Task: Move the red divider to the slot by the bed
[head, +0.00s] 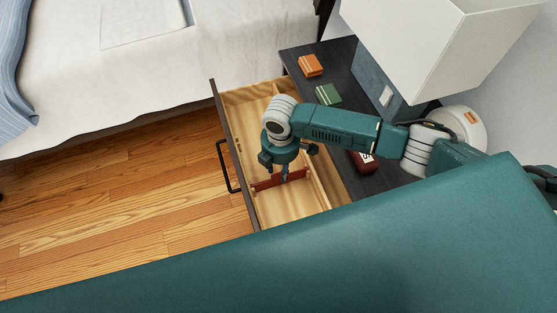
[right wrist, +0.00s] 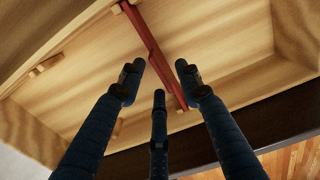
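The red divider (head: 264,184) stands across the inside of the open wooden drawer (head: 292,207), toward the end away from the bed. My right gripper (head: 284,172) points down into the drawer above it and hides part of it. In the right wrist view the gripper's three fingers (right wrist: 159,80) are spread, and the divider (right wrist: 146,36) runs past between them. I cannot tell whether they touch it. Small wooden slot guides (right wrist: 42,67) show on the drawer's inside. The drawer's bed-side end is partly hidden by my arm. My left gripper is out of view.
The bed (head: 120,75) lies beyond the drawer's far end. Open wooden floor (head: 130,210) lies left of the drawer.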

